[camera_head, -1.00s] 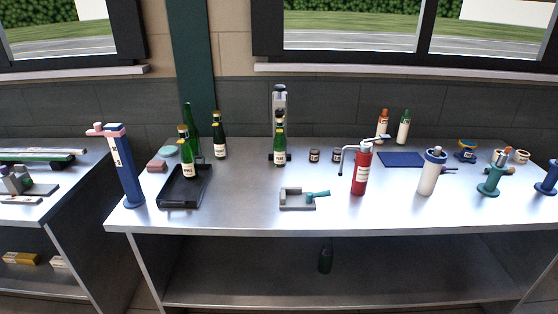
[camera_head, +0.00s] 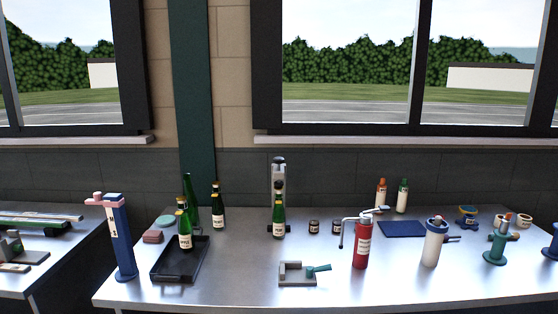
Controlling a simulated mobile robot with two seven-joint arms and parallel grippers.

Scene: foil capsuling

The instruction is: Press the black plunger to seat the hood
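A press stand (camera_head: 279,175) with a grey column stands toward the back middle of the steel bench. Its dark top part (camera_head: 279,160) may be the black plunger, but it is too small to tell. A green bottle (camera_head: 279,222) with a pale label stands upright at the press, under its head. The bottle's top is dark; whether a hood sits on it cannot be made out. Neither of my grippers is in view.
A black tray (camera_head: 164,272) with a bottle stands at left, with other green bottles (camera_head: 217,214) behind. A blue dispenser (camera_head: 122,240), grey vise (camera_head: 293,274), red extinguisher-like cylinder (camera_head: 362,250) and white canister (camera_head: 433,245) line the front.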

